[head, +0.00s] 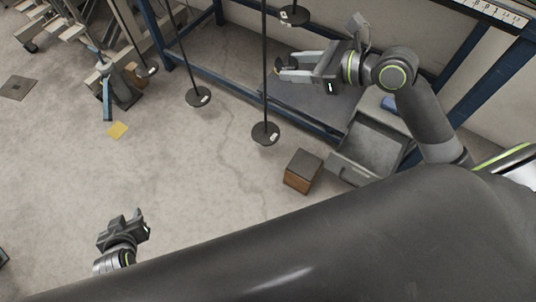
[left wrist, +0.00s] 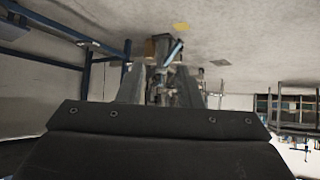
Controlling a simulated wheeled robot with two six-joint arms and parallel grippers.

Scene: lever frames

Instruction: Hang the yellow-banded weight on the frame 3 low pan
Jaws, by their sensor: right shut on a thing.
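My right gripper (head: 283,68) is at the top middle of the head view, shut on a small dark thing with a trace of orange-yellow, probably the weight. The fingers hide most of it, so its band is not clear.
A brown box (head: 303,171) stands on the floor beside a grey drawer unit (head: 365,150). Blue frame beams (head: 235,85) run behind the pans. A yellow patch (head: 117,130) lies on the floor. The concrete floor at centre left is clear.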

